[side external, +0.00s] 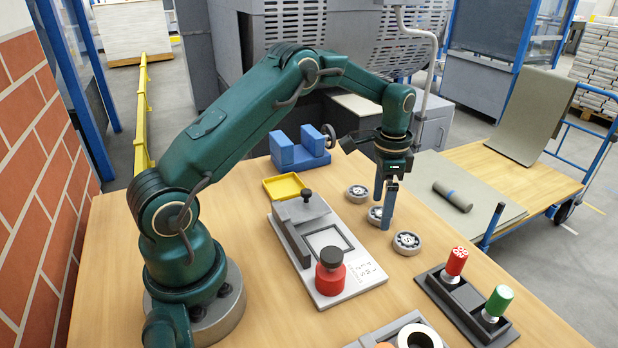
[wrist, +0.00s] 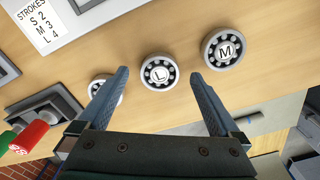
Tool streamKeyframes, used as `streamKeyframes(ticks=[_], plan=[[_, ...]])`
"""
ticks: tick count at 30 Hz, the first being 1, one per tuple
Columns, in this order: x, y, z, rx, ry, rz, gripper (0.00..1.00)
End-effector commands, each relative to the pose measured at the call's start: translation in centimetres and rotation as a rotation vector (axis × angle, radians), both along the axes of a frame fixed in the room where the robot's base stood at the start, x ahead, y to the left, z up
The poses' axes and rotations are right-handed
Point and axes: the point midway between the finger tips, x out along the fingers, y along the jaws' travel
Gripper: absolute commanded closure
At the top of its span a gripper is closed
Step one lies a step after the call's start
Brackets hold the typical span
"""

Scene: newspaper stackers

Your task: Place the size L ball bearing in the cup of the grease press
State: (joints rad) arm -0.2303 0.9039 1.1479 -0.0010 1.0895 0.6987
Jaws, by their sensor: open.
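The size L bearing (wrist: 158,76) lies flat on the table, its L facing up, between my finger lines in the wrist view. It is the middle bearing (side external: 375,215) of three in the side view, partly behind a finger. My gripper (side external: 384,211) is open and points down over it; it is empty, and I cannot tell the exact height. The M bearing (wrist: 225,49) lies beside it; a third bearing (wrist: 98,87) is partly hidden by my left finger. A grey plate with a red cylinder (side external: 330,278) and a strokes label (wrist: 40,24) looks like the grease press; its cup is unclear.
A black holder (side external: 436,287) carries red and green handled tools at the right front. A yellow tray (side external: 285,188) and a blue block (side external: 300,152) stand behind the plate. A grey cylinder (side external: 453,196) lies on a mat at right. A part with ring openings is cut off at the front edge.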

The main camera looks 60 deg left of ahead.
Motion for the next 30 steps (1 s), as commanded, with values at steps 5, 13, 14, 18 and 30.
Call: streamKeyframes(ticks=[5, 13, 14, 18, 30], plan=[[-0.04, -0.04, -1.05, -0.001, 0.000, -0.001, 0.01], [-0.03, -0.03, -1.07, 0.000, -0.001, -0.001, 0.16], [-0.03, -0.03, -1.07, 0.000, -0.001, -0.001, 0.28], [-0.03, -0.04, -1.06, 0.000, 0.000, -0.001, 0.81], [0.04, -0.02, -0.60, 0.001, -0.003, 0.000, 1.00]])
